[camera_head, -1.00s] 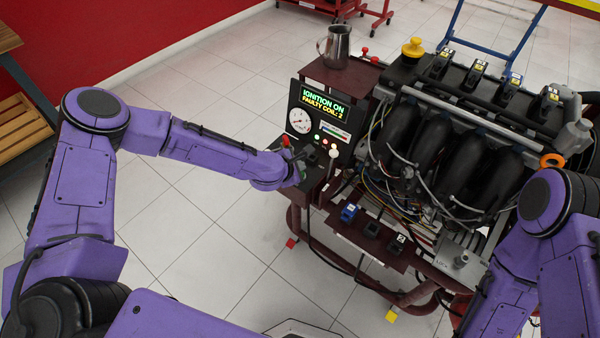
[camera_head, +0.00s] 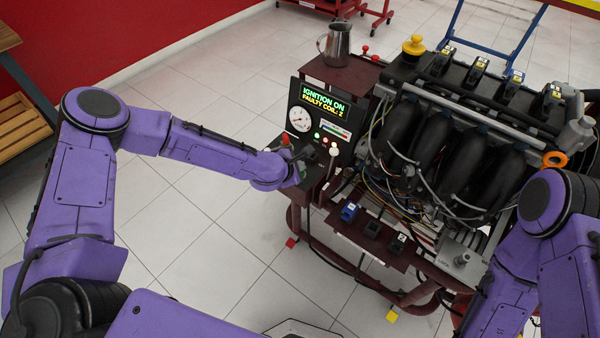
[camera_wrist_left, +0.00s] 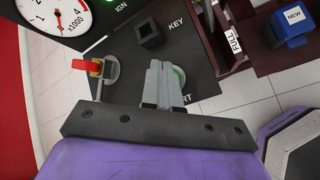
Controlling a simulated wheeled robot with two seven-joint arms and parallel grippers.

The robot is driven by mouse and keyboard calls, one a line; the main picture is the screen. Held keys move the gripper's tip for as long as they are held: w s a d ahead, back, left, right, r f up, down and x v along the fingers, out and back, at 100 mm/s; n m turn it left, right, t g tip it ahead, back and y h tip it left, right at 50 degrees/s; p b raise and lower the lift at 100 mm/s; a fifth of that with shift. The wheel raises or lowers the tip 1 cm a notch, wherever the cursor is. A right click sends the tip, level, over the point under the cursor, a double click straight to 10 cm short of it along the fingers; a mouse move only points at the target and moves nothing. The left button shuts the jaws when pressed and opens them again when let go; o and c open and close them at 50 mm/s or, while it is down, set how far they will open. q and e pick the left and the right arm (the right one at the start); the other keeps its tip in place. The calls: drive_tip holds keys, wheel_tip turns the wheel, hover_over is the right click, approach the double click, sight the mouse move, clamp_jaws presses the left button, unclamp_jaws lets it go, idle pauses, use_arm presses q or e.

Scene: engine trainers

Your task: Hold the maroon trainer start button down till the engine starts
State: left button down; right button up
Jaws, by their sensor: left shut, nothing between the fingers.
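The maroon trainer (camera_head: 345,75) carries a control panel with a lit display (camera_head: 325,101) reading IGNITION ON, FAULTY COIL: 2. My left gripper (camera_head: 308,158) is at the lower part of this panel. In the left wrist view, the shut, empty fingers (camera_wrist_left: 163,66) reach down over the green start button (camera_wrist_left: 180,75). Only the button's right side shows, and the fingers hide part of its START label. The fingertips appear to be on the button, but the contact is hidden. My right arm enters at the right; its gripper is not in view.
The engine (camera_head: 450,150) stands right of the panel. A blue coil (camera_wrist_left: 291,26) marked NEW sits on the tray. A metal jug (camera_head: 337,45) stands on top.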

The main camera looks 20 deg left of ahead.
use_arm(q)
drive_tip(key=shift+f+b, duration=0.45)
drive_tip(key=shift+f, duration=0.15)
idle(0.7)
idle(2.2)
drive_tip(key=shift+r+p, duration=0.75)
drive_tip(key=shift+r, duration=0.25)
wheel_tip(320, 180, up, 5)
drive_tip(key=p, duration=0.4)
